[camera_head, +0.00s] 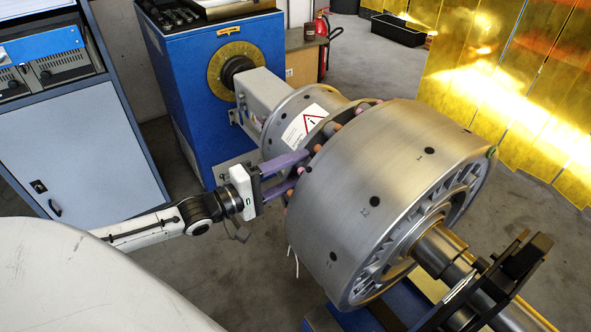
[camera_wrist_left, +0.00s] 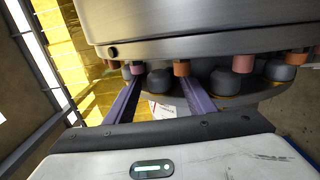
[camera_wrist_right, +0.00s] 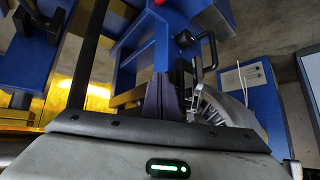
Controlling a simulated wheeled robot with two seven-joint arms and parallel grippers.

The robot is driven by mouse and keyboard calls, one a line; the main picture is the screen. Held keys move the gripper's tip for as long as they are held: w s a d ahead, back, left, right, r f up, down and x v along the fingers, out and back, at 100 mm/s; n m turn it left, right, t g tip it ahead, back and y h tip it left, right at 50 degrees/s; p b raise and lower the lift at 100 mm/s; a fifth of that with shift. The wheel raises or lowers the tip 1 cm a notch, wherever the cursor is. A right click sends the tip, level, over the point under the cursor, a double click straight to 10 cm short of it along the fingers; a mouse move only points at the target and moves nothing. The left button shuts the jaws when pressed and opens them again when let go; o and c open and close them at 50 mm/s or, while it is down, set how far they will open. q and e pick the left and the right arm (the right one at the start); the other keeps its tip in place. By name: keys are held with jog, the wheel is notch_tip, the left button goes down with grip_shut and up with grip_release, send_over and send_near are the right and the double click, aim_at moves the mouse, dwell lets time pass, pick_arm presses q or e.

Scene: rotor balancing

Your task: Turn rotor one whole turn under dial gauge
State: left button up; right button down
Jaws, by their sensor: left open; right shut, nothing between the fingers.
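The rotor (camera_head: 385,190) is a large grey metal drum with dark numbered holes, lying on a horizontal shaft (camera_head: 440,255). Several pink and orange pegs stand out around its rear side, one orange peg (camera_wrist_left: 181,68) at the left gripper's fingers. My left gripper (camera_head: 299,172) is open, its purple fingers reaching among these pegs at the rotor's left side. In the left wrist view, I cannot tell whether the fingers touch a peg. My right gripper (camera_wrist_right: 164,97) is shut and empty, near the rotor's finned end (camera_wrist_right: 218,105). I cannot make out a dial gauge for certain.
A blue machine housing (camera_head: 205,90) with a yellow ring stands behind the rotor. A grey-blue cabinet (camera_head: 80,150) is at left. Yellow translucent screens (camera_head: 510,75) stand at right. Black and blue frame parts (camera_head: 500,280) are close at the shaft's front end.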

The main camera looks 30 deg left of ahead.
aim_at(291, 194)
pick_arm(q)
grip_shut()
jog(key=shift+s+a+f+b, duration=0.1)
jog(key=shift+s+f, duration=0.1)
jog(key=shift+f, duration=0.35)
jog(key=shift+s+a+f+b, duration=0.15)
jog(key=shift+s+f, duration=0.1)
jog(key=shift+f, duration=0.25)
jog(key=shift+s+d+f+b, duration=0.1)
jog(key=shift+s+f, duration=0.1)
jog(key=shift+f, duration=0.35)
jog(key=shift+s+a, duration=0.1)
jog(key=shift+c, duration=1.4)
grip_release()
jog(key=shift+r, duration=0.1)
jog(key=shift+o, duration=1.4)
jog(key=shift+w+r, duration=0.1)
jog(key=shift+w, duration=0.1)
jog(key=shift+w+r, duration=0.1)
jog(key=shift+r, duration=0.45)
jog(key=f+p+v, duration=0.1)
jog(key=v, duration=0.9)
jog(key=shift+s, duration=0.3)
